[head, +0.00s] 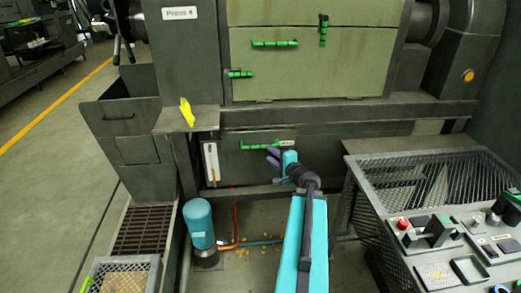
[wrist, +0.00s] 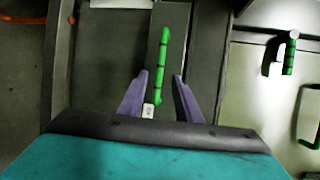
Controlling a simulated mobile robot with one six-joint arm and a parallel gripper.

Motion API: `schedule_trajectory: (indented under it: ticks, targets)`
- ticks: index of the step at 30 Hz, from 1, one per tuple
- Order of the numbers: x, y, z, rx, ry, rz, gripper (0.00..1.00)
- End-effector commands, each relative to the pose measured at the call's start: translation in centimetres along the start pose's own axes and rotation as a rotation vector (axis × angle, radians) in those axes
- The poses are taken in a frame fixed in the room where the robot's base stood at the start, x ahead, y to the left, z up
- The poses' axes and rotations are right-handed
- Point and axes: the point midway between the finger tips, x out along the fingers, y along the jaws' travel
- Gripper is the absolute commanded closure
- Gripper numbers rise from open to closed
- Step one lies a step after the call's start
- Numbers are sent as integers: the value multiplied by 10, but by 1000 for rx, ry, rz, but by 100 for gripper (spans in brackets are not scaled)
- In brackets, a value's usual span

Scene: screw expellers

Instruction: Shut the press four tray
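The press, with a "Press 4" label (head: 179,13), fills the middle of the head view. Its low tray front (head: 235,165) carries a green bar handle (head: 258,146) and a small white label (head: 287,143). In the wrist view the green handle (wrist: 162,62) runs lengthwise, with its lower end between my two purple fingers. My gripper (wrist: 160,76) is open, one finger on each side, with a gap to the handle. In the head view my gripper (head: 272,157) is just below the handle. I cannot tell how far the tray stands out.
Green handles (head: 275,43) are on the doors above. A teal cylinder (head: 200,225) stands left of my arm. A mesh-sided control desk (head: 430,175) stands at right. Open floor (head: 60,180) is at far left.

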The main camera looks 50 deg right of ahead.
Motion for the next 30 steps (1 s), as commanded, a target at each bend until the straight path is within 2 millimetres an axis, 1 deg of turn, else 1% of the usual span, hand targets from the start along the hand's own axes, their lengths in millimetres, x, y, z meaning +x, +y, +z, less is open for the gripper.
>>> schedule_trajectory:
  ticks: [1,3,21,25,30]
  targets:
    - [7,-1,-1,0,-1,0,69]
    - [15,-1,-1,0,-1,0,69]
    - [74,-1,0,0,-1,0,69]
    - [85,-1,-1,1,0,0,69]
    - [94,-1,0,1,0,0,69]
